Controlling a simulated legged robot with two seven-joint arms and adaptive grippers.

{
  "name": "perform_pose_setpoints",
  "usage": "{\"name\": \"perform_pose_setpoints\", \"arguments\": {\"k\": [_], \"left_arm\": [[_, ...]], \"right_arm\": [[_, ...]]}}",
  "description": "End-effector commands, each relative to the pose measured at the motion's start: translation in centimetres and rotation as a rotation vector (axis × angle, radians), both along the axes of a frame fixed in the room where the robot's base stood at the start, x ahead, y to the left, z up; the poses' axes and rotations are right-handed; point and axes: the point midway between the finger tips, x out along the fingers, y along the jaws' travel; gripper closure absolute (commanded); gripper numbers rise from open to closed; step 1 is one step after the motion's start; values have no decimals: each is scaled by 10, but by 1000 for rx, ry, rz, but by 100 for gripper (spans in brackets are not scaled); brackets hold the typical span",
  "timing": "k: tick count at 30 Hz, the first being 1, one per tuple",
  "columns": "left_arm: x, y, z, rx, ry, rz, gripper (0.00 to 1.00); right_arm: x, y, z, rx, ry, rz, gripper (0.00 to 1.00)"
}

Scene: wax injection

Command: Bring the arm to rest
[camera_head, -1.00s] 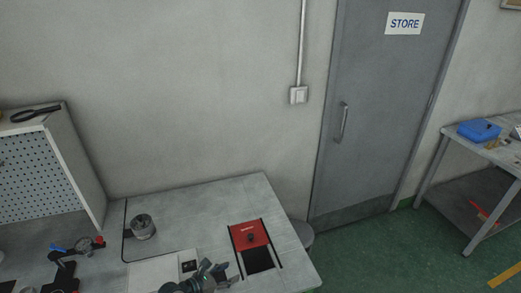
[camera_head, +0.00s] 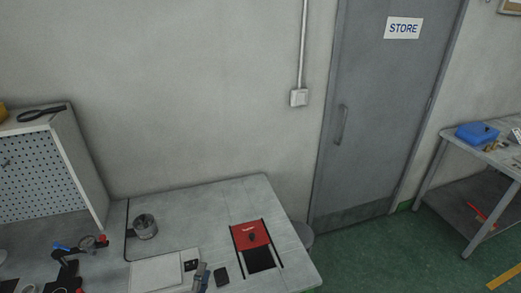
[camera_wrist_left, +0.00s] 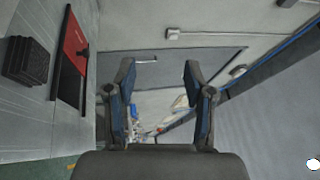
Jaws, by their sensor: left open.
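My left gripper (camera_wrist_left: 158,85) fills the middle of the left wrist view, its two fingers spread apart with nothing between them. In the head view, only a small part of the left gripper (camera_head: 200,277) shows at the bottom edge, over the front of the table. My right gripper is in neither view.
The grey table (camera_head: 190,218) carries a red-lidded unit (camera_head: 250,236), a small dark block (camera_head: 222,276), a metal pot (camera_head: 145,227) and a black clamp-like device (camera_head: 68,272). A pegboard cabinet (camera_head: 85,165) stands at the left. A door and a side bench (camera_head: 465,150) are at the right.

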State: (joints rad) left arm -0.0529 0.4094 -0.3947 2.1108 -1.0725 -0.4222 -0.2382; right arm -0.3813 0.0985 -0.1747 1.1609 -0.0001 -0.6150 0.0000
Motion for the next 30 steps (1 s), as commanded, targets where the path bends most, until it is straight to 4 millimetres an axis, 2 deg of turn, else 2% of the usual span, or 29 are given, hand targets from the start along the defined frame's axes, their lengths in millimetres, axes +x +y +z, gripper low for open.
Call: {"name": "perform_pose_setpoints", "arguments": {"k": [1,3,4,6,9,12,15,22,23,30], "left_arm": [[-15,24,-24,-198,127,107,47],[-42,54,-66,-464,323,265,47],[-56,62,-84,-556,402,325,47],[-89,71,-120,-727,565,441,47],[-132,72,-156,-894,756,563,47],[-171,67,-180,-1010,911,654,47],[-206,59,-196,-1096,1047,729,47],[-281,36,-212,-1234,1327,863,47],[-283,34,-218,-1239,1345,873,47],[-270,32,-297,-1217,1361,890,47]], "right_arm": [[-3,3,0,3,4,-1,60],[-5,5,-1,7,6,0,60],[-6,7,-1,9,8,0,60],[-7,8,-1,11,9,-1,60],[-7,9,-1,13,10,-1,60],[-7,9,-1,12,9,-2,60],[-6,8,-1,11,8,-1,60],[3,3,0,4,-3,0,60],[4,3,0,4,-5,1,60],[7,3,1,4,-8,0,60]]}}
